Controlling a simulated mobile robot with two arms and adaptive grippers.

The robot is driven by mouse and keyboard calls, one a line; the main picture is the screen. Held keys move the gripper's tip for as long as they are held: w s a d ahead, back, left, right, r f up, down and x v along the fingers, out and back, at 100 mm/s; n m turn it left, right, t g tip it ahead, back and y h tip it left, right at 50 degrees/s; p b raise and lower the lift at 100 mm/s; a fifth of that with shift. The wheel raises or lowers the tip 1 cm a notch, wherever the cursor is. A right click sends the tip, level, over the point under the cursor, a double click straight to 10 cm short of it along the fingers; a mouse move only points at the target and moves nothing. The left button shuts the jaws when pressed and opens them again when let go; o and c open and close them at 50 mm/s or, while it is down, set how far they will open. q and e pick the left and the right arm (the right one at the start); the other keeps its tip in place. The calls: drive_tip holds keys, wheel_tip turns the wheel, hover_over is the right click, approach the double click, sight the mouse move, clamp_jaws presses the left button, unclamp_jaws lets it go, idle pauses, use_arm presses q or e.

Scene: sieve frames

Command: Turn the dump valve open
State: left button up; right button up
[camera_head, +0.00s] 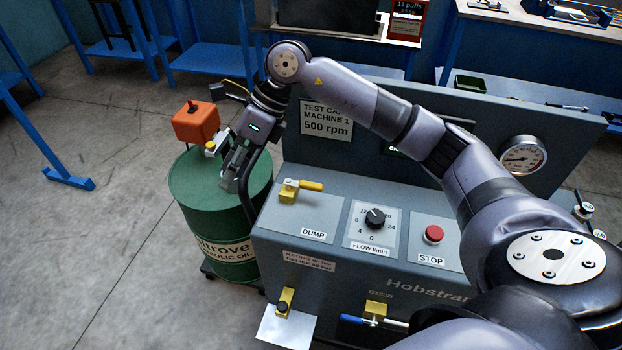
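The dump valve (289,191) is a small brass body with a yellow lever on the sloped grey panel, above the DUMP label (313,234). Its lever (310,185) points to the right, roughly along the panel. My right arm reaches in from the right and arches over the machine. My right gripper (233,178) hangs fingers down to the left of the valve, over the right side of the green oil drum, apart from the lever. Its fingers are seen from the side, so their gap does not show clearly. I see nothing held. My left gripper is out of view.
The drum (240,215) with an orange box (196,122) stands left of the machine. The panel also has a flow dial (375,218) and a red stop button (433,234). A blue-handled valve (352,319) is on the front. A gauge (522,156) is at right.

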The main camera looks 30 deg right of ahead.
sight(311, 184)
drive_tip(key=d+r+m+h, duration=0.25)
drive_tip(key=d+h, duration=0.45)
drive_tip(key=d, duration=1.1)
drive_tip(key=shift+n+g, duration=0.4)
drive_tip(key=shift+n, duration=0.05)
drive_tip(key=f+p, duration=0.1)
drive_tip(key=f, duration=0.7)
drive_tip(key=f+p, duration=0.1)
drive_tip(key=f, duration=0.7)
drive_tip(key=shift+s+a+f, duration=0.1)
drive_tip(key=shift+a+f, duration=0.05)
drive_tip(key=shift+a, duration=0.05)
clamp_jaws()
